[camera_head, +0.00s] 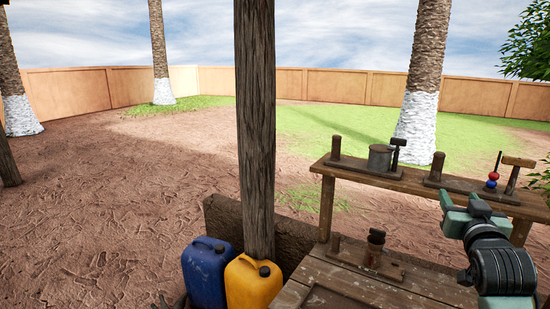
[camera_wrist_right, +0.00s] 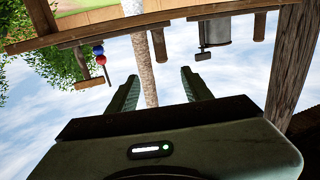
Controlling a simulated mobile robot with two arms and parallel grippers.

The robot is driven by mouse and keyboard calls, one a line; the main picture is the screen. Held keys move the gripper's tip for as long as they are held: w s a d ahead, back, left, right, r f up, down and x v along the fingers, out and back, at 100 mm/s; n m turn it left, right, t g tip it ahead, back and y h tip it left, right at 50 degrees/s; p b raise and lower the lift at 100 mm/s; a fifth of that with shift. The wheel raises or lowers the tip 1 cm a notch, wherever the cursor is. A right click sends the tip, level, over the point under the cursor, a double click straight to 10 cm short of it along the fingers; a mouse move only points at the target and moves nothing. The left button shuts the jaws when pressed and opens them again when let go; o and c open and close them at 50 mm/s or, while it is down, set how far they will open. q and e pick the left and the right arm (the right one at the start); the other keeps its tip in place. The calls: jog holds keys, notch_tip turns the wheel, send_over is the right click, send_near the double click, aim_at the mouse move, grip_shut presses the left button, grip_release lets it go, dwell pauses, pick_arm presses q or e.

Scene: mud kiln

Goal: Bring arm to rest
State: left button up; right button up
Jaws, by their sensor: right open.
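My right gripper (camera_head: 462,213) is in the lower right of the head view, above the near wooden workbench and in front of the raised shelf. In the right wrist view its two fingers (camera_wrist_right: 157,92) stand wide apart with only sky and a trunk seen between them, so it is open and empty. The wrist view is upside down, with the shelf along its top. My left gripper is in neither view.
The shelf (camera_head: 420,185) carries a metal mug (camera_head: 380,158), wooden pegs, and red and blue balls (camera_head: 492,180) on a stick. The workbench (camera_head: 350,290) holds a small wooden stand (camera_head: 375,248). A post (camera_head: 256,130), blue can (camera_head: 208,272) and yellow can (camera_head: 252,285) stand left.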

jog(key=s+a+f+n+g+y, duration=0.25)
jog(key=s+a+f, duration=0.3)
jog(key=f, duration=0.65)
jog(key=s+a+f+n+g+y, duration=0.1)
jog(key=s+a+f+g, duration=0.35)
jog(key=f, duration=0.75)
jog(key=s+a+f+n+g+y, duration=0.15)
jog(key=s+a+f, duration=0.3)
jog(key=s, duration=0.45)
jog(key=s+a+f+g, duration=0.3)
jog(key=s+f, duration=0.3)
jog(key=s, duration=0.3)
jog(key=s+a+f+n+g+y, duration=0.15)
jog(key=s+a+f, duration=0.3)
jog(key=s, duration=0.55)
notch_tip(320, 180, down, 26)
jog(key=s+d+g, duration=0.1)
jog(key=g, duration=0.1)
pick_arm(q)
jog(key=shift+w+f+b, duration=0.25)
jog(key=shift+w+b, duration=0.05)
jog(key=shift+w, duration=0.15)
pick_arm(e)
jog(key=s+d+f+g, duration=0.1)
jog(key=s+d+f, duration=0.2)
jog(key=s+f, duration=1.3)
jog(key=shift+s+f+h, duration=0.3)
jog(key=shift+s+h, duration=0.05)
jog(key=shift+s, duration=0.1)
